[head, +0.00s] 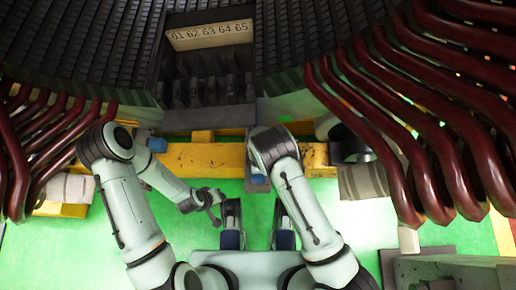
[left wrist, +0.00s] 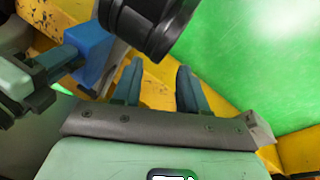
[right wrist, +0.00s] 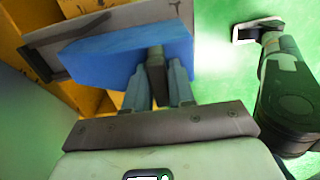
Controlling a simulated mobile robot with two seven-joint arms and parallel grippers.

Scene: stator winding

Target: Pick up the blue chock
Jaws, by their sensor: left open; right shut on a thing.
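The blue chock (right wrist: 112,58) is a flat block in the right wrist view, with a grey plate (right wrist: 65,38) along its far side. My left gripper (left wrist: 160,72) is open and empty over a yellow surface, to the right of the chock. I cannot tell whether the chock touches anything below.
A yellow beam (head: 210,160) crosses under the dark slotted stator (head: 100,45). Dark red curved coils (head: 425,150) hang at both sides. A dark cylindrical arm part (left wrist: 150,22) is close above the left fingers. Green floor (head: 350,230) lies open below the beam.

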